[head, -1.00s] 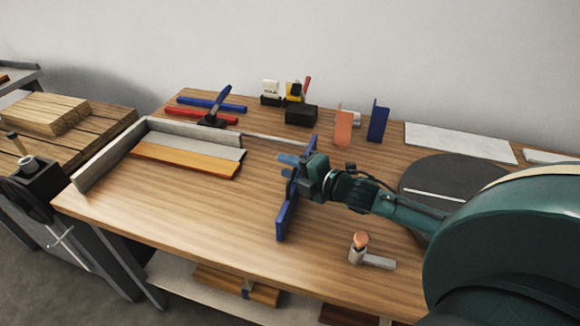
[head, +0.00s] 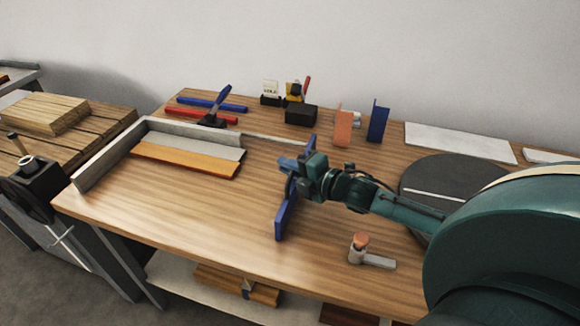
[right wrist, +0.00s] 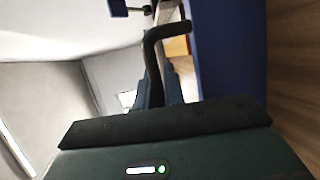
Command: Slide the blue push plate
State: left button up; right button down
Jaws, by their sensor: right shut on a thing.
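The blue push plate (head: 286,216) stands on edge on the wooden bench, running from front to back near the middle. The gripper body hides the middle of the plate. In the right wrist view the blue plate (right wrist: 228,50) fills the right side, with a dark bent handle (right wrist: 153,62) beside it. The fingers (right wrist: 158,97) are shut around the handle's lower part; the exact contact is hard to see. My left gripper is not in view.
Left of the plate is bare bench, then orange and grey strips (head: 185,160) by a grey corner fence (head: 120,158). A thin rail (head: 275,138) runs behind. A peg piece (head: 370,257) lies front right; a dark disc (head: 450,180) lies right. Blocks and tools stand at the back.

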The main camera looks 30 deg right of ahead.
pick_arm(q)
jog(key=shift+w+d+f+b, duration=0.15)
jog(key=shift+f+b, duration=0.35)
jog(key=shift+b, duration=0.55)
pick_arm(e)
jog(key=w+a, duration=1.2)
jog(key=w, duration=0.3)
jog(key=shift+a, duration=0.4)
jog(key=c, duration=1.5)
grip_release()
jog(key=shift+c, duration=0.2)
jog(key=shift+o, duration=0.2)
jog(key=v, duration=1.3)
